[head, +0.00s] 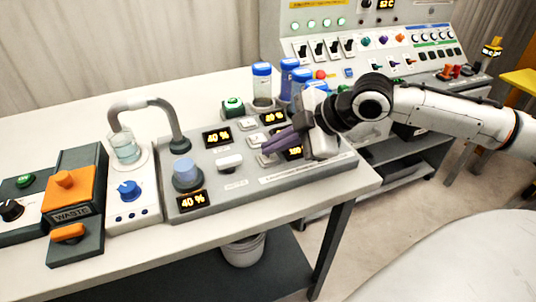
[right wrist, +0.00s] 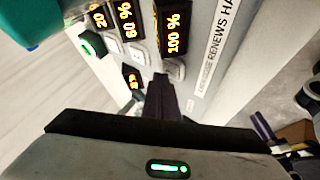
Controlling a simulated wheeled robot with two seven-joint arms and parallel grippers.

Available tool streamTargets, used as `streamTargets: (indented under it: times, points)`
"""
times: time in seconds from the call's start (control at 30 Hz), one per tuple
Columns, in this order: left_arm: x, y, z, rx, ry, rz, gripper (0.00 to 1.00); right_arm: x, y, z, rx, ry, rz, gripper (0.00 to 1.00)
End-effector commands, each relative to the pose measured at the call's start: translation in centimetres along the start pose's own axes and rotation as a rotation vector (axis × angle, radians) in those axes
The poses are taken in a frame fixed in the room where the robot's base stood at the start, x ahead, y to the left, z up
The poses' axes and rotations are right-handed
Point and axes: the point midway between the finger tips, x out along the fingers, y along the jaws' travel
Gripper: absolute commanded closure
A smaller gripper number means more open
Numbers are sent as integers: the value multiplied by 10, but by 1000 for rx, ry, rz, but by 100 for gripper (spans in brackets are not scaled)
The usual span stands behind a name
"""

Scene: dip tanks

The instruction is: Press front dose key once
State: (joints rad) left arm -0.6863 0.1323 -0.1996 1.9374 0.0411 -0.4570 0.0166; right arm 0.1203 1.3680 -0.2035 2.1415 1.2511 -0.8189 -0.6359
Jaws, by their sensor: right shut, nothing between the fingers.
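A grey dosing panel (head: 235,195) on the table carries several white keys and lit displays. One white key (head: 229,162) sits near its front, left of my right gripper; its label is too small to read. My right gripper (head: 268,147) is shut and empty, its dark fingers pointing down-left over the panel's right part. In the right wrist view the fingertips (right wrist: 160,80) are close to a white key (right wrist: 176,70) below a "100 %" display (right wrist: 173,28). I cannot tell whether they touch it. The fingers partly hide the keys and displays behind them. My left gripper is not in view.
Blue-capped bottles (head: 262,85) stand behind the panel, close to my right gripper. A beaker (head: 125,147) under a curved pipe and an orange waste unit (head: 72,190) stand to the left. A control console (head: 375,45) stands behind.

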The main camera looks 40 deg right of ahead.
Motion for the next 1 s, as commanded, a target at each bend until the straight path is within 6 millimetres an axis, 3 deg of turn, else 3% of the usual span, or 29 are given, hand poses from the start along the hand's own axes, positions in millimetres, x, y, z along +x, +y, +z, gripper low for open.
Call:
streamTargets:
  times: [1.0]
  points:
    - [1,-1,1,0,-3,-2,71,6,-4,4,0,0,0,100]
